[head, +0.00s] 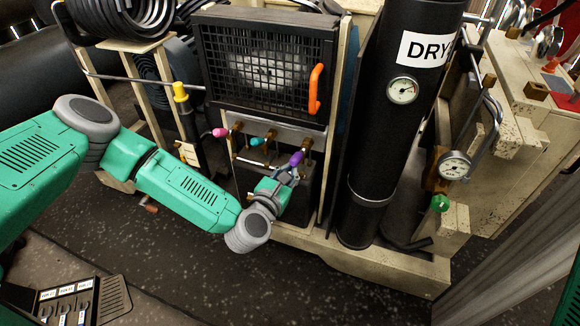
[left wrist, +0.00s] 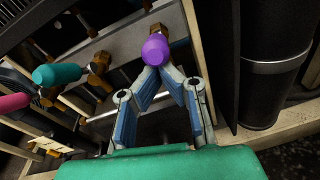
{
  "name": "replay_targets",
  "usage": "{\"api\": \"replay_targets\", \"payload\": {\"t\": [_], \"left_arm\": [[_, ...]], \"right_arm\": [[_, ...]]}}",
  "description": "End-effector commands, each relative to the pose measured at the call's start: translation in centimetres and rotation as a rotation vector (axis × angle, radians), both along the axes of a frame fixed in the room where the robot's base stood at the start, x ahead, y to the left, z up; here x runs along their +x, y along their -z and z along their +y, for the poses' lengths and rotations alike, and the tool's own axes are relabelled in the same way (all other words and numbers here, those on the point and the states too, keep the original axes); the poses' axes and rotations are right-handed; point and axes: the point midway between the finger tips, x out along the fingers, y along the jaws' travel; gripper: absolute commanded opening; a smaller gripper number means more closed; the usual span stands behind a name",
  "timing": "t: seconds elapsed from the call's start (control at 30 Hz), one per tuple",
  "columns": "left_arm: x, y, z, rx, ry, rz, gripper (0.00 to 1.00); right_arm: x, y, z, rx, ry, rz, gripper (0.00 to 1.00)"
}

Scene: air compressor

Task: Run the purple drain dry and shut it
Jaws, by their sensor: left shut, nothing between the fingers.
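The purple drain handle (head: 297,158) is the rightmost of three coloured drain handles below the caged fan. In the left wrist view the purple drain handle (left wrist: 155,50) sits on a brass fitting, right at my fingertips. My left gripper (head: 287,172) is just below it, and in the left wrist view its fingertips (left wrist: 160,72) come together at the knob's lower end with nothing between them. Whether they touch the knob, I cannot tell. No water shows at the drain. My right gripper is not in view.
A teal handle (head: 256,142) and a pink handle (head: 221,132) stand left of the purple one. A black DRY cylinder (head: 385,130) with a gauge (head: 402,90) rises to the right. An orange handle (head: 315,89) juts from the fan cage (head: 262,70) above.

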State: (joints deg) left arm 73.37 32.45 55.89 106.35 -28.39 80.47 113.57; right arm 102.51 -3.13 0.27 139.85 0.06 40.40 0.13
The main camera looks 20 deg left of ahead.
Motion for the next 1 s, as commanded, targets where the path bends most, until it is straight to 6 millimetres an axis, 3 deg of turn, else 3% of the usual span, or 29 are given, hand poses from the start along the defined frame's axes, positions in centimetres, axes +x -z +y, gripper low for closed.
{"api": "replay_targets", "payload": {"t": [0.03, 0.23, 1.0], "left_arm": [[0.1, -1.1, 0.0, 0.000, 0.000, 0.029, 0.00], [0.2, -1.9, 0.0, 0.005, 0.000, 0.157, 0.00], [0.4, -2.4, 0.0, 0.006, -0.001, 0.169, 0.00]], "right_arm": [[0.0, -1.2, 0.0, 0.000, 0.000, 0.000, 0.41], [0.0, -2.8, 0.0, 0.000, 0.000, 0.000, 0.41], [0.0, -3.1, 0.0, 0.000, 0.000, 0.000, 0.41]]}}
